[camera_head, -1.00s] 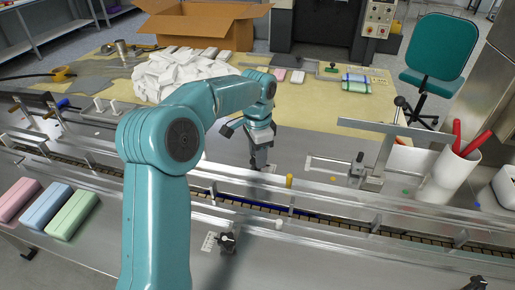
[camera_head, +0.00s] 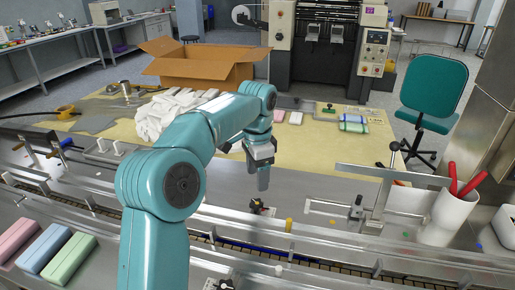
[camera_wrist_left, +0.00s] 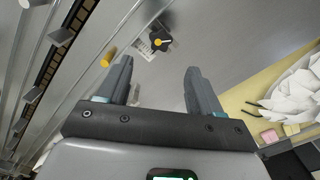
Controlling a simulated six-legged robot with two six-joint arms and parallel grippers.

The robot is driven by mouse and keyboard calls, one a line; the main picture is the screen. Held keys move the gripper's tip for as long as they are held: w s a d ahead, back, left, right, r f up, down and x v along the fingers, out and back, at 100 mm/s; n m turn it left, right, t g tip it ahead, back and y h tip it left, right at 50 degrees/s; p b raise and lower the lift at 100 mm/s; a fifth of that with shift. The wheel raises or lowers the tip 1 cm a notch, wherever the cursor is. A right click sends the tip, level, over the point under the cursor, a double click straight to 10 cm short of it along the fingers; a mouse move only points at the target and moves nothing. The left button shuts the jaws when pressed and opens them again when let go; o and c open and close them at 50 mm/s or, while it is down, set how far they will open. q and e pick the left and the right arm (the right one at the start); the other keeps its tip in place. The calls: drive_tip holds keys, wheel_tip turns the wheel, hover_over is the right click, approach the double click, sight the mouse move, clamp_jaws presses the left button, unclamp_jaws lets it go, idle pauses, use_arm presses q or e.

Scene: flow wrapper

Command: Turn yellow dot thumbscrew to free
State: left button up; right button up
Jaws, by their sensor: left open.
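The thumbscrew (camera_head: 258,207) is a small black knob on the steel deck beyond the conveyor rail in the head view. In the left wrist view the black thumbscrew (camera_wrist_left: 160,41) carries a yellow mark on top and sits beside a printed scale plate (camera_wrist_left: 146,46). My left gripper (camera_head: 263,182) points down above the thumbscrew, apart from it. In the left wrist view the left gripper (camera_wrist_left: 158,67) has its fingers wide apart with nothing between them; the thumbscrew shows just past the fingertips. My right gripper is not in view.
A short yellow post (camera_head: 289,224) stands right of the thumbscrew; the post (camera_wrist_left: 108,56) is close to one finger in the wrist view. Another black clamp knob (camera_head: 356,211) is farther right. Metal guide rails (camera_head: 330,252) run along the conveyor. A white cup (camera_head: 446,216) holds red-handled tools.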

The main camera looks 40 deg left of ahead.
use_arm(q)
wheel_tip(320, 180, up, 7)
drive_tip(key=p, duration=0.2)
drive_tip(key=shift+r, duration=0.2)
idle(0.4)
